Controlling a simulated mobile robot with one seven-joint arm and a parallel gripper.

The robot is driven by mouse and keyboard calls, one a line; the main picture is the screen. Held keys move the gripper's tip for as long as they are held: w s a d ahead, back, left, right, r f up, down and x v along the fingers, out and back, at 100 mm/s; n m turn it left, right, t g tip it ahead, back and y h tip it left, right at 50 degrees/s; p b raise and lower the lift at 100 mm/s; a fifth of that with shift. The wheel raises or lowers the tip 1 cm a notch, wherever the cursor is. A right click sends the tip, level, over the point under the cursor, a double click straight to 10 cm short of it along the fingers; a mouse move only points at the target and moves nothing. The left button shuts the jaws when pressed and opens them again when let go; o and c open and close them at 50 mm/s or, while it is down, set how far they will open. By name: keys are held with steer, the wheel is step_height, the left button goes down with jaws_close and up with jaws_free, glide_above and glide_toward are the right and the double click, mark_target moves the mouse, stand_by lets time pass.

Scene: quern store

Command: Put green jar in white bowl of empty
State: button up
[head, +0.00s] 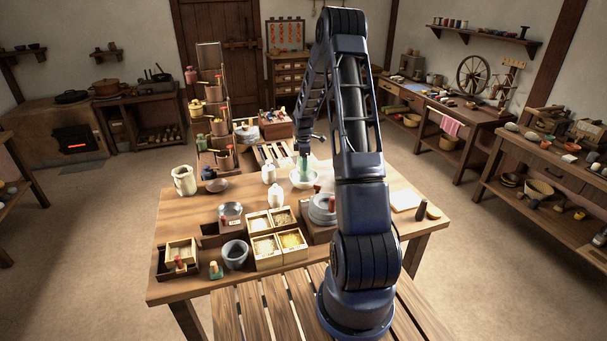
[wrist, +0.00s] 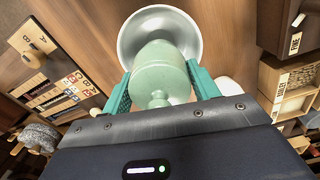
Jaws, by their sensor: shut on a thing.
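The green jar (wrist: 158,72) is pale green with a rounded knob on the end nearest the camera. My gripper (wrist: 160,88) is shut on it, with one teal finger on each side. The white bowl (wrist: 128,42) shows just beyond the jar in the wrist view, and the jar covers much of its inside. In the head view my gripper (head: 303,160) points down at the white bowl (head: 303,184) near the table's back edge. Whether the jar touches the bowl I cannot tell.

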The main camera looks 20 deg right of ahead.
mark_target(303, 173)
steer(key=shift+f, duration=3.15)
steer(key=shift+f, duration=0.1)
steer(key=o, duration=1.2)
